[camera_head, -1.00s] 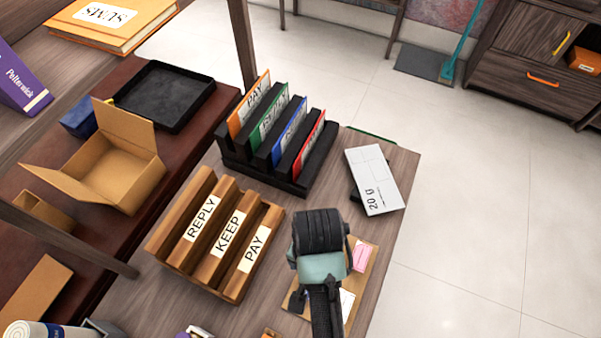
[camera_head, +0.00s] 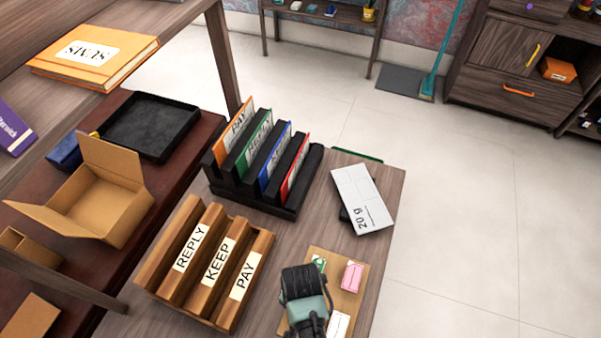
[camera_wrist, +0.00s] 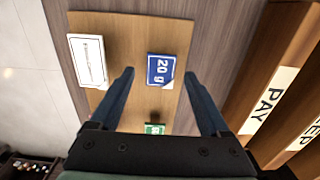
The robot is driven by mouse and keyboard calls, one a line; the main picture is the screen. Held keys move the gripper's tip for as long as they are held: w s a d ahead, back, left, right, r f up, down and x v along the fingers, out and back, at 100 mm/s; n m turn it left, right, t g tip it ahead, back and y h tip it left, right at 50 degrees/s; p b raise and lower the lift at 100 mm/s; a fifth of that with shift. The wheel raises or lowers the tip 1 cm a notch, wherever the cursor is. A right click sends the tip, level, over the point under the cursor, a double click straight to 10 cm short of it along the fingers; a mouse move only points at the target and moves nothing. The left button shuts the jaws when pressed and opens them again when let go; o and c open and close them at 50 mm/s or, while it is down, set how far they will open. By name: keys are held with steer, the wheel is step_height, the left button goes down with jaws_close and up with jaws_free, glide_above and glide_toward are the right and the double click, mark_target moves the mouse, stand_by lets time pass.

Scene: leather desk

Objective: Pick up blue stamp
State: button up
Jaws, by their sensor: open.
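The blue stamp (camera_wrist: 161,69) is a small blue rectangle marked "20 g" with a pale corner, lying on a light wooden board (camera_wrist: 125,35) in the wrist view. My gripper (camera_wrist: 159,75) is open and empty, its two dark fingers on either side of the stamp in the picture. I cannot tell how far above the board the fingertips are. A green stamp (camera_wrist: 154,129) lies nearer the gripper's base, and a white label-like card (camera_wrist: 88,61) lies to the left. In the head view my gripper (camera_head: 305,298) covers part of the board (camera_head: 326,262) and hides the blue stamp.
A pink item (camera_head: 352,277) lies on the board. The wooden sorter (camera_head: 205,255) marked REPLY, KEEP and PAY stands to its left. A black rack (camera_head: 262,190) with coloured cards and a white 20 g package (camera_head: 362,200) lie behind.

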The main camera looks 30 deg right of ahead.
steer(key=shift+f, duration=0.25)
stand_by(0.5)
steer(key=shift+c, duration=0.3)
jaws_close()
